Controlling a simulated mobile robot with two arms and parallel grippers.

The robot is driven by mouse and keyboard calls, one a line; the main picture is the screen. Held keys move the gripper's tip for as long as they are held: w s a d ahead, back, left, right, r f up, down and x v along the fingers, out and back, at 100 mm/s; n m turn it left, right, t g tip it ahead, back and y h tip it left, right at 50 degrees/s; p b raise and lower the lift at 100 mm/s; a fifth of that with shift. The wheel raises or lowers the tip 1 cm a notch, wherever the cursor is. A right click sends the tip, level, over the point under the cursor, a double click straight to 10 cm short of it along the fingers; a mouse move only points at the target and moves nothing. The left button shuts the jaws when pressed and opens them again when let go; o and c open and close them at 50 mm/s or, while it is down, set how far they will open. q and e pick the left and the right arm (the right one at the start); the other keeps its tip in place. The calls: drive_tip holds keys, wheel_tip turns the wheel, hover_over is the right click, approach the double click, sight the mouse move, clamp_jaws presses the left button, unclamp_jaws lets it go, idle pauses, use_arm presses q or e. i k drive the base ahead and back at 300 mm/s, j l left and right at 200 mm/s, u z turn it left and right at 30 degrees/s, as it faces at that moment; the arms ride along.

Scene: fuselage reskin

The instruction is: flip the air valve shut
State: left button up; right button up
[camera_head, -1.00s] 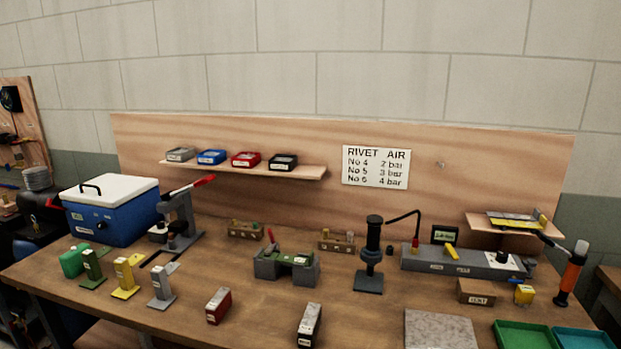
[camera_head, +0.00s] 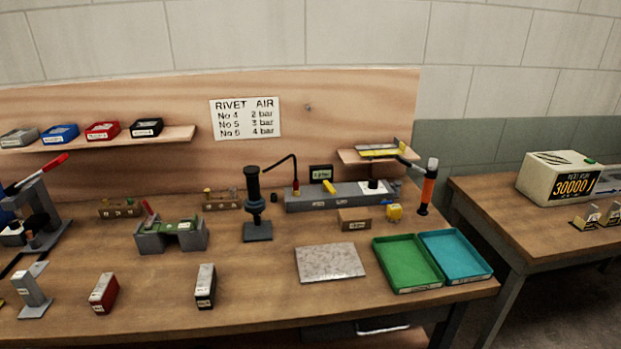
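A long grey air block (camera_head: 350,197) lies at the back of the bench in the head view. A short yellow lever (camera_head: 329,187), which looks like the air valve handle, sits on its top left of middle. The lever slants across the block, from back left to front right. A small dark display (camera_head: 321,173) stands just behind it; its digits are too small to read surely. A red fitting (camera_head: 297,190) with a black hose (camera_head: 282,158) is at the block's left end. A dark knob on a white plate (camera_head: 376,186) is near the right end. Neither gripper is in view.
A black stand tool (camera_head: 255,205) is left of the block. A cardboard-brown box (camera_head: 354,219) and yellow block (camera_head: 394,211) sit in front. An orange-black tool (camera_head: 427,190) stands at right. Green (camera_head: 407,262) and teal (camera_head: 454,255) trays and a grey plate (camera_head: 330,262) lie nearer.

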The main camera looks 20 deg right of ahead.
sight(327, 186)
drive_tip(key=i+l+z, duration=0.2)
drive_tip(key=z, duration=0.15)
drive_tip(key=i+l+z, duration=0.1)
drive_tip(key=z, duration=0.2)
drive_tip(key=i+z, duration=0.35)
